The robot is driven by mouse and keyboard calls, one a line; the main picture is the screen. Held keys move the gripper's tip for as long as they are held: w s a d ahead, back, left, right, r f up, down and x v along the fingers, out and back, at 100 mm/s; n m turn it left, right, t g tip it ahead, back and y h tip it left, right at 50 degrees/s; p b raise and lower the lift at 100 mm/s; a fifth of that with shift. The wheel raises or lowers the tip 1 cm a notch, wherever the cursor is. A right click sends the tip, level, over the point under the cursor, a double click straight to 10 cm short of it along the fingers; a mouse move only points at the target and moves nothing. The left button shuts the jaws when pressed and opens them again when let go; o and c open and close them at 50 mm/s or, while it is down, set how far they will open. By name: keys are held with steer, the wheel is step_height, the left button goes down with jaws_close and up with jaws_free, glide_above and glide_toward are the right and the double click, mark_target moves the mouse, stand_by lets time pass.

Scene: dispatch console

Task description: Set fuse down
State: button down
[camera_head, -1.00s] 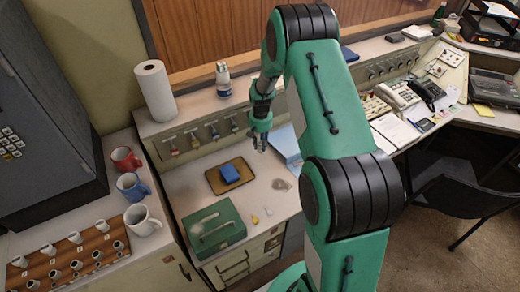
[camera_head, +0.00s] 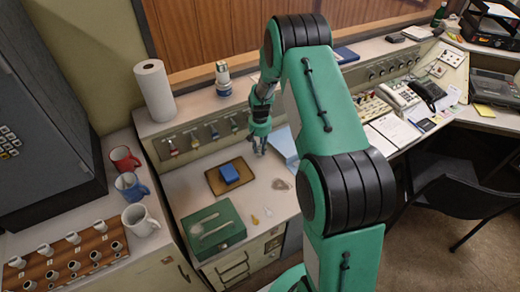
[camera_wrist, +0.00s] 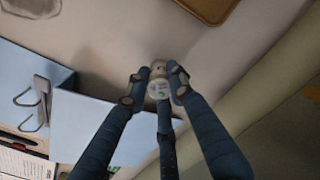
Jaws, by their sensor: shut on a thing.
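The fuse (camera_wrist: 158,86) is a small pale cylinder with a green mark on its end, seen in the wrist view between my fingertips. My gripper (camera_wrist: 156,82) is shut on it, with slim dark fingers around it. In the head view my gripper (camera_head: 259,150) points down over the counter (camera_head: 225,187), right of the brown tray and beside the light blue folder. The fuse is too small to make out there, and I cannot tell whether it touches the counter.
The tray (camera_head: 214,184) carries a blue sponge (camera_head: 230,174). A green box (camera_head: 212,228) stands in front, near small loose items. Mugs (camera_head: 130,186) and a rack (camera_head: 70,268) of pale cylinders are at left. The light blue folder (camera_wrist: 85,110) lies close to my fingers.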

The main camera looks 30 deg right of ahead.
mark_target(260, 146)
steer(key=shift+f, duration=0.1)
steer(key=c, duration=1.5)
jaws_free()
step_height(260, 146, up, 12)
steer(key=shift+r+p, duration=0.15)
steer(key=shift+p, duration=1.05)
